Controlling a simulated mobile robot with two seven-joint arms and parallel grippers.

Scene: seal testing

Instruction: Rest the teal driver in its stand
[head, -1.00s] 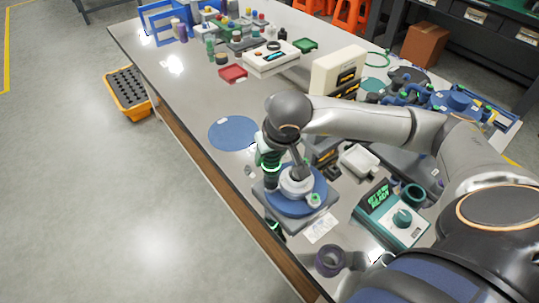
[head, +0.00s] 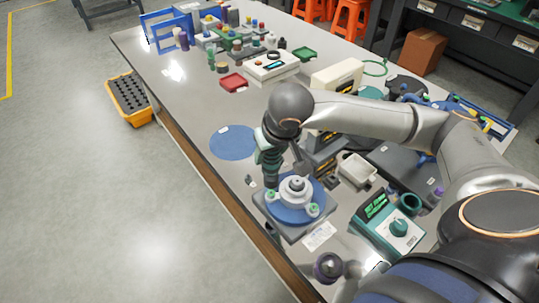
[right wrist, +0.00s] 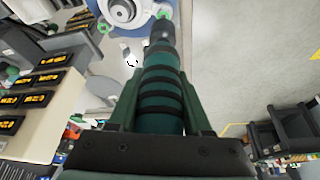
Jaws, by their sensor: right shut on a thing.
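The teal driver (head: 270,172) has dark bands and hangs from my right gripper (head: 270,146), over the left edge of the blue round fixture. In the right wrist view, my right gripper (right wrist: 160,108) is shut on the driver (right wrist: 161,88), one finger on each side, and the driver's dark end points toward the fixture. A teal ring-shaped holder (head: 411,202), which looks like the stand, is beside the teal controller (head: 390,222) at the right, well apart from the driver. My left gripper is not in view.
The blue fixture (head: 287,214) bears a white hub and teal caps on a grey plate. A blue disc (head: 233,142) lies on clear table.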

